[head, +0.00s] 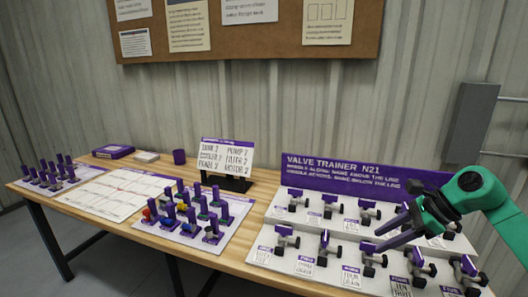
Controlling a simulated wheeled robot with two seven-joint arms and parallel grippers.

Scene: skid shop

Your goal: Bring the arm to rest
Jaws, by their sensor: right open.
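My right arm (485,195) is green and comes in from the right edge. Its dark gripper (385,235) is open, with its jaws pointing left and nothing seen between them. It is in front of the right part of the valve trainer board (262,255), over its valves in the picture; I cannot tell its exact height above them. The board carries two rows of valves with white labels, and a purple header panel (325,170) stands behind it. My left gripper is not in view.
A grey wall box (471,123) hangs at right.

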